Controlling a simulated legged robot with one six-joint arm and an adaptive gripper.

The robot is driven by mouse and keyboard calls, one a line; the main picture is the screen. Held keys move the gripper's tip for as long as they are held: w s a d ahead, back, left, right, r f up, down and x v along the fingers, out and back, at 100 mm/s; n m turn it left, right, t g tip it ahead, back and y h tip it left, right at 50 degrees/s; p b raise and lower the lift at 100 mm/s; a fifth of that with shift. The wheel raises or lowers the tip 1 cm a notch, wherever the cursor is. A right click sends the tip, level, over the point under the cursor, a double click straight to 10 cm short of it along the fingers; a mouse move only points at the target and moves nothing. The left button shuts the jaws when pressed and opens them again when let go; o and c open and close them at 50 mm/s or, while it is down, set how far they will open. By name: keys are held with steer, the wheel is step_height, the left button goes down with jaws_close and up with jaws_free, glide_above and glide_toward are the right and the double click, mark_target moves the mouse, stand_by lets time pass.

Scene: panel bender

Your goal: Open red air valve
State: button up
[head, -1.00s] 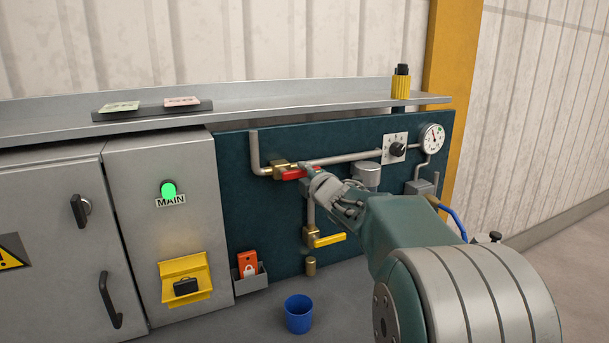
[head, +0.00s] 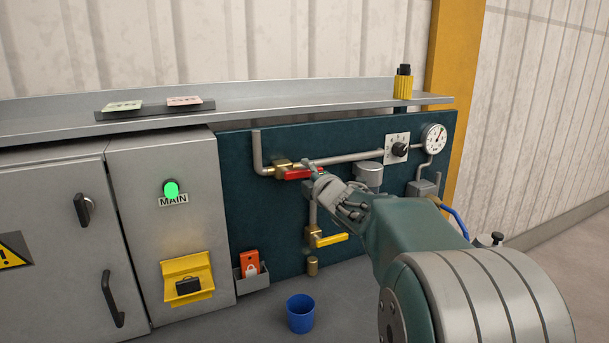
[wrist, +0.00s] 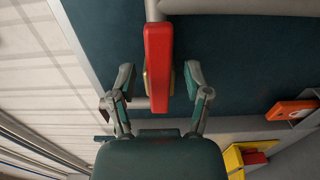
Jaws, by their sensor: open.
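The red air valve handle (head: 299,174) lies along the horizontal grey pipe on the dark teal panel, next to a brass fitting (head: 282,164). My gripper (head: 318,176) is at the right end of the handle in the head view. In the wrist view the red handle (wrist: 158,60) stands between the two open fingers of my gripper (wrist: 157,82), with a visible gap on each side. Whether a finger touches it at depth cannot be told. The yellow-handled valve (head: 331,240) sits below on a vertical pipe.
A round gauge (head: 434,138) and a black selector knob (head: 400,149) are on the panel's right. A steel shelf (head: 300,104) runs above. The grey cabinet (head: 160,230) with a green MAIN light is left. A blue cup (head: 300,314) stands below.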

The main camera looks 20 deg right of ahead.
steer(key=s, duration=1.1)
steer(key=shift+a, duration=0.15)
steer(key=shift+s, duration=0.1)
steer(key=s+a+f+m+g, duration=0.4)
steer(key=s+a+f+m, duration=0.1)
steer(key=s, duration=0.3)
steer(key=s+a+f+m+g, duration=0.4)
steer(key=s+a+f+m, duration=0.1)
steer(key=s+a+m, duration=0.1)
steer(key=s+a+f+m+g, duration=0.4)
steer(key=s+m, duration=0.3)
steer(key=s, duration=0.4)
steer(key=shift+a+f, duration=0.7)
